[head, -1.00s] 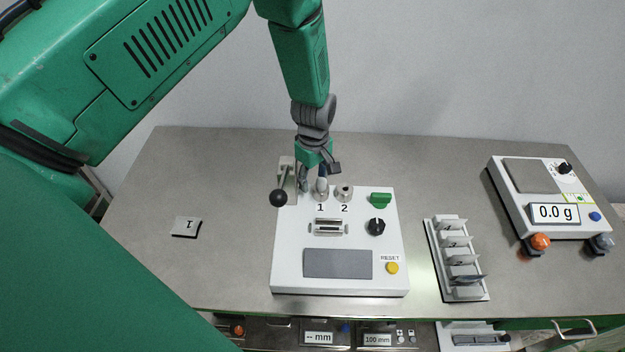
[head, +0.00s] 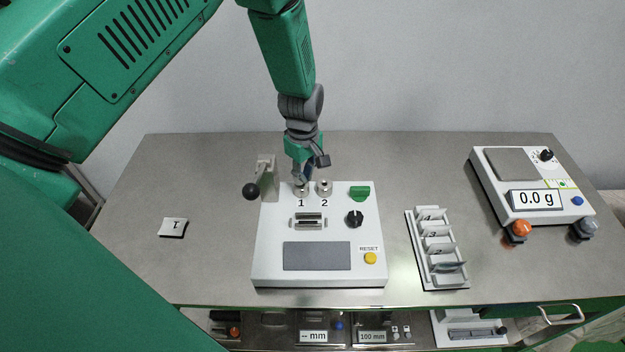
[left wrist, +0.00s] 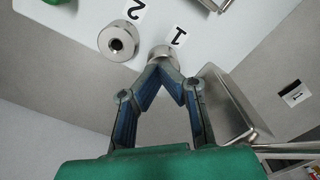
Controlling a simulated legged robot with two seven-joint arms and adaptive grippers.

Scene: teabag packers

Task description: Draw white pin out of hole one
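Hole one is a round metal collar, labelled 1, at the back of the white device (head: 270,245); its collar (left wrist: 163,53) shows partly in the left wrist view. My left gripper (head: 301,182) points down at this collar. In the left wrist view its fingers (left wrist: 160,68) lean inward and their tips come close together over the collar's near edge. The tips cover the hole's mouth. I cannot make out the white pin or whether the tips hold it. Hole two (left wrist: 118,41), beside it, shows an open dark bore. My right gripper is not in view.
A lever with a black knob (head: 250,191) stands just left of hole one. A green part (head: 359,192) and a black dial (head: 355,218) lie to the right. A slotted rack (head: 437,250) and a scale reading 0.0 g (head: 530,185) stand further right. The left tabletop is mostly clear.

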